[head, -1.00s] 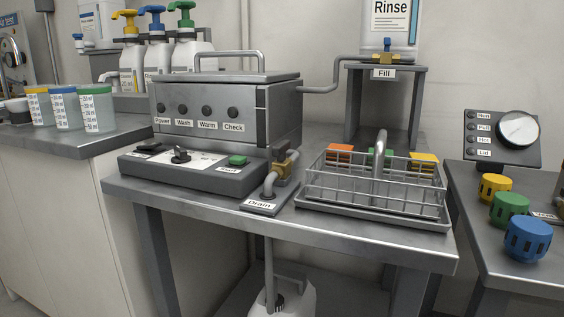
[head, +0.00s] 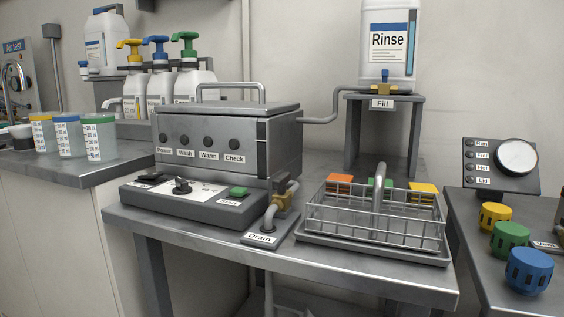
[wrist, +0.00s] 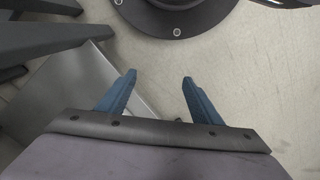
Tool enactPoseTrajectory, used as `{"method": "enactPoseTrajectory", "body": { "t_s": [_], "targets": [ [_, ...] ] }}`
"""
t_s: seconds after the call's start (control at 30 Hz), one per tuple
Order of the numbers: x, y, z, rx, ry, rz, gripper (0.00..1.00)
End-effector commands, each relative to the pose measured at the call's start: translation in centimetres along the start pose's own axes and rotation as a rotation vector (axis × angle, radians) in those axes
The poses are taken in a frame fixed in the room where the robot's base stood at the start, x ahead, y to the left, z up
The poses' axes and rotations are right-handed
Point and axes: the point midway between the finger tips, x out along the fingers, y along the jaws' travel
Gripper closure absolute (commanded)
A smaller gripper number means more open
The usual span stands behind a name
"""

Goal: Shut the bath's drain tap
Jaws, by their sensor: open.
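The bath (head: 215,138) is a grey metal box with a lidded top and a row of indicators, standing on the middle bench in the head view. Its drain tap is a brass valve (head: 281,203) with a dark grey handle (head: 283,183) on a bent pipe, at the bath's front right corner. The pipe ends at a plate with a "Drain" label (head: 261,238). I cannot tell from the handle whether the tap is open. My gripper (wrist: 158,85) shows only in the wrist view, with its two blue fingers apart and nothing between them, above the floor, away from the tap.
A rinse container (head: 388,48) stands on a raised shelf behind. Coloured caps (head: 528,270) sit on the right bench.

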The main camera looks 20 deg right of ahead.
Motion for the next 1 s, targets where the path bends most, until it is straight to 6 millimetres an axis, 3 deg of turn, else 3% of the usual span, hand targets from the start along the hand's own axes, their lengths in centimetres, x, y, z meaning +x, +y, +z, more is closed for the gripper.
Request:
{"method": "enactPoseTrajectory", "body": {
  "t_s": [0.03,0.37,0.77,0.87,1.0],
  "targets": [
    [-1.0,-0.3,-0.1,-0.024,-0.009,0.000,0.41],
    [-3.7,-3.6,-0.1,-0.304,-0.073,0.001,0.41],
    [-5.9,-7.0,3.4,-0.689,-0.155,0.002,0.41],
    [-7.6,-7.4,4.0,-0.754,-0.168,0.001,0.41],
    [-12.3,-7.6,3.3,-0.780,-0.183,-0.002,0.41]
  ]
}}
